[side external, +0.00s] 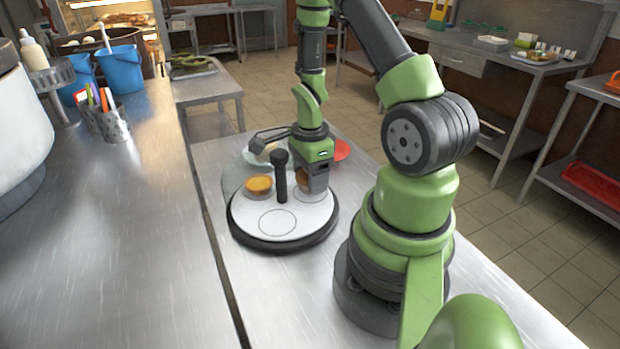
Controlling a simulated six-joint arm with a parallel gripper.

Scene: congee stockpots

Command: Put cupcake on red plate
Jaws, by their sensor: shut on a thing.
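My gripper (315,186) points down over the right side of a round white stand (300,222) with a black base and a black upright post (281,176). It is shut on a brownish-orange cupcake (302,180), which the fingers mostly hide. I cannot tell whether this cupcake still touches the stand. A second, orange-topped round item (258,185) sits on the stand's left side. The red plate (342,150) lies on the steel table behind my gripper, partly hidden by it.
A clear, glass-like piece (234,176) is at the stand's left rear. The steel counter (120,240) on the left holds blue buckets (121,69) and a metal pen holder (112,124).

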